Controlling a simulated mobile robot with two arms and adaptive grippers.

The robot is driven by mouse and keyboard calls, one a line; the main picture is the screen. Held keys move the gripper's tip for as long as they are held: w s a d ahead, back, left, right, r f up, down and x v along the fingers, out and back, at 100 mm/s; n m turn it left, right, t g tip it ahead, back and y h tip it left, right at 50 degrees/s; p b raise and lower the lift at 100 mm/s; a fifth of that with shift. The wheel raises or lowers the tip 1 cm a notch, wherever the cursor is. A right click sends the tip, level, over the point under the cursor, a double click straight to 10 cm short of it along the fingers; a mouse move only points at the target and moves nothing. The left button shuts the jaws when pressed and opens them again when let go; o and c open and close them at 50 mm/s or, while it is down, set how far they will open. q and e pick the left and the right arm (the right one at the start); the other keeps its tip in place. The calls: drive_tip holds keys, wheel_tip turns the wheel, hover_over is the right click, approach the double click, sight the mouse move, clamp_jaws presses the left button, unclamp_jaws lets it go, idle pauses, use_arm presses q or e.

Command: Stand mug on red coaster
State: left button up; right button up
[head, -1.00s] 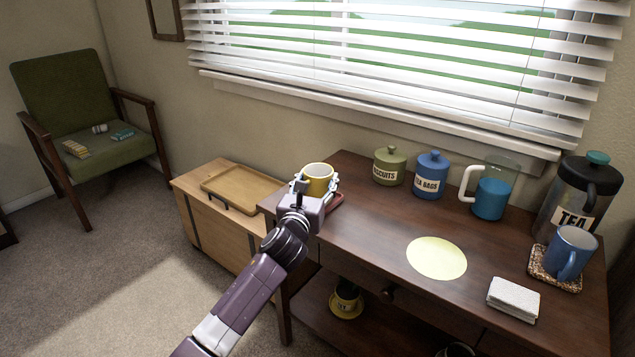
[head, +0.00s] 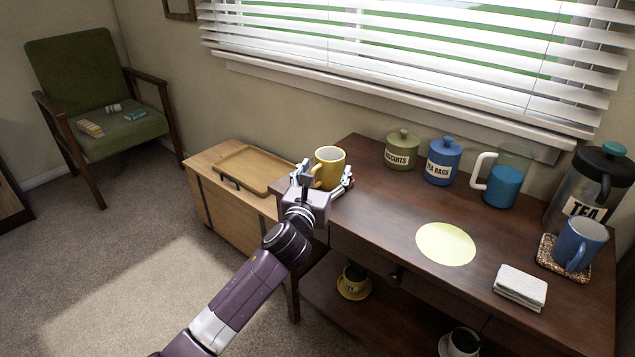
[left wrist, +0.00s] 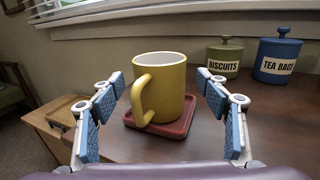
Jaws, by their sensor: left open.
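The yellow mug (head: 330,162) stands upright at the left end of the dark wooden desk. In the left wrist view the mug (left wrist: 168,85) rests on the red coaster (left wrist: 178,130), its handle towards me and slightly left. My left gripper (head: 324,180) is open in front of the mug, with its fingers spread to either side. In the left wrist view both blue-padded fingers stand apart from the mug, with gaps. My right gripper is not in view.
A green biscuits canister (head: 402,151), a blue tea bags canister (head: 441,162) and a blue jug (head: 502,186) stand along the back. A pale yellow round mat (head: 446,244) lies mid-desk. A blue mug (head: 580,243) sits on a speckled coaster at right.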

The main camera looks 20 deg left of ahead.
use_arm(q)
drive_tip(key=s+p, duration=0.1)
drive_tip(key=s, duration=0.5)
drive_tip(key=shift+s+d, duration=0.15)
drive_tip(key=shift+s, duration=0.2)
drive_tip(key=s+a+f+n+g, duration=0.2)
drive_tip(key=s+f+n+g, duration=0.6)
drive_tip(key=s+f+n, duration=1.1)
drive_tip(key=s+d+f+n+g, duration=0.2)
drive_tip(key=s+f+n+g, duration=0.1)
drive_tip(key=s+n, duration=0.4)
drive_tip(key=s+d+f+n+g+h, duration=0.1)
drive_tip(key=s+f+n+g, duration=0.2)
drive_tip(key=s, duration=0.9)
wheel_tip(320, 180, down, 3)
drive_tip(key=n, duration=0.4)
drive_tip(key=shift+s+d+g, duration=0.3)
drive_tip(key=shift+d, duration=0.05)
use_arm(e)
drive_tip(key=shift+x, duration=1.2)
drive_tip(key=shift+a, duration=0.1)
